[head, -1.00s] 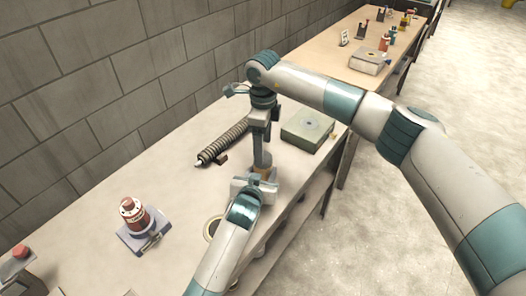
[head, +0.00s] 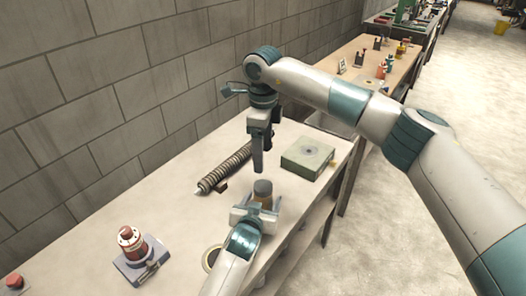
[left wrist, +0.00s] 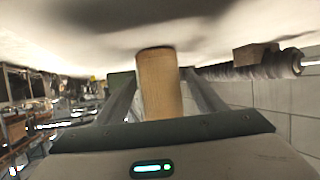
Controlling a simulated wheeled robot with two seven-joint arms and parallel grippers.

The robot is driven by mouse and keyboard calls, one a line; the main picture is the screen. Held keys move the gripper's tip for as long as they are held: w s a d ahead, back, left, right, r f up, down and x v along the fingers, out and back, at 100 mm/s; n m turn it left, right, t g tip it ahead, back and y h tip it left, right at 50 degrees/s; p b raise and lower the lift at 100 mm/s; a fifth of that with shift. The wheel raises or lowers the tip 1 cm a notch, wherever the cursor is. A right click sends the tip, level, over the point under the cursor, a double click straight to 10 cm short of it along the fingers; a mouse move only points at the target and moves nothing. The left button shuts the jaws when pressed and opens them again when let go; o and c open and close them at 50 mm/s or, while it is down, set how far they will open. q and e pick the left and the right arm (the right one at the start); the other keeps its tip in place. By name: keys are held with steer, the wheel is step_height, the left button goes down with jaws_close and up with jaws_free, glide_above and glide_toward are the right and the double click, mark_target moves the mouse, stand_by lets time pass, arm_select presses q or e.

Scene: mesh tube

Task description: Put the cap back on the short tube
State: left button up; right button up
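The short tan tube (head: 263,201) stands upright between the fingers of my left gripper (head: 256,208). It also shows as a tan cylinder (left wrist: 160,85) between both fingers in the left wrist view. A grey cap (head: 263,187) sits on the tube's top end in the head view; whether it is fully seated I cannot tell. My right gripper (head: 258,165) points down, above and apart from the cap. Its fingers overlap from this side, so its opening is hidden, and nothing shows below its tips.
A ribbed mesh tube (head: 226,167) lies by the wall. A green-grey box (head: 308,158) stands right of the grippers. A red bottle (head: 132,242) on a blue-grey base (head: 141,266) stands at the front left. A ring (head: 210,256) lies by my left arm. The front-left table has free room.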

arm_select(q)
steer(key=shift+s, duration=0.1)
stand_by(0.3)
steer(key=b+v, duration=0.2)
steer(key=v, duration=1.5)
steer(key=shift+s, duration=0.15)
